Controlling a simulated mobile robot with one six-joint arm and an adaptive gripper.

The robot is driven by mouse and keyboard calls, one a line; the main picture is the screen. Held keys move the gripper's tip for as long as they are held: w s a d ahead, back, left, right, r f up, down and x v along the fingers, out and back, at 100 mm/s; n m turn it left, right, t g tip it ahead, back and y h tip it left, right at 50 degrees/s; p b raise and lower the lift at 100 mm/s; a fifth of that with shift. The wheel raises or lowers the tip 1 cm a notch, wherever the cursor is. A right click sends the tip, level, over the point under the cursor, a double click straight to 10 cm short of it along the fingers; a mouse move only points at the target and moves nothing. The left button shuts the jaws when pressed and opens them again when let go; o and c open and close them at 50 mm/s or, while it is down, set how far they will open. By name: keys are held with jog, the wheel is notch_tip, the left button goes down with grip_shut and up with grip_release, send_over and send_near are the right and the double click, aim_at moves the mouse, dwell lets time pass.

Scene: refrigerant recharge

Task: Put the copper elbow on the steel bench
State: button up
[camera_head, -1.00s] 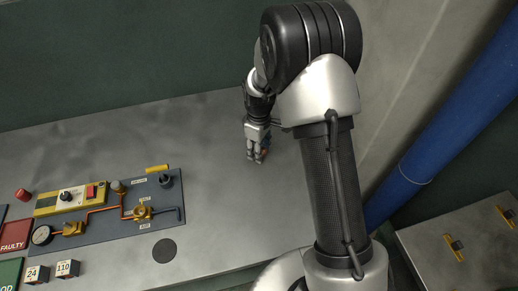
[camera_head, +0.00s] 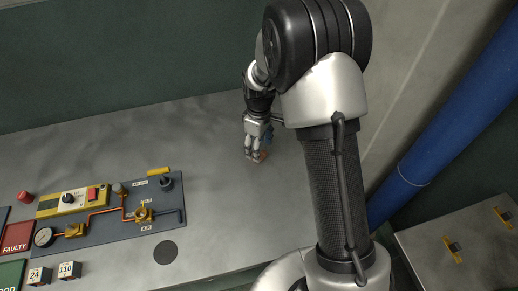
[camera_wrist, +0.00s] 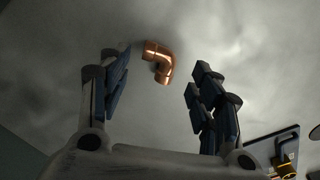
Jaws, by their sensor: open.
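The copper elbow (camera_wrist: 160,62) lies on the grey metal bench top (camera_wrist: 60,65). In the wrist view it sits a little beyond and between the two open fingers of my gripper (camera_wrist: 160,92), and neither finger appears to touch it. In the head view my gripper (camera_head: 255,154) is low over the right part of the bench (camera_head: 215,130). A small reddish bit of the elbow (camera_head: 263,155) shows beside the fingertips there, and the fingers hide the rest.
A dark board (camera_head: 100,222) with a gauge, orange pipes and brass valves lies to the left. A black disc (camera_head: 165,252) is near the front edge. A second metal surface (camera_head: 440,235) with yellow-marked fixtures stands at lower right, beside a blue pipe (camera_head: 460,120).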

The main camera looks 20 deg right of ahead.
jog(key=s+r+m+t+p, duration=0.15)
jog(key=s+r, duration=0.45)
jog(key=r, duration=0.6)
jog(key=s+r+m+t+p, duration=0.1)
jog(key=s+r+m, duration=0.3)
jog(key=r, duration=0.8)
jog(key=s+r+m+t, duration=0.2)
jog(key=s+r+m, duration=0.1)
jog(key=s, duration=1.4)
jog(key=shift+s+m, duration=0.35)
jog(key=shift+m, duration=0.1)
jog(key=shift+r, duration=0.1)
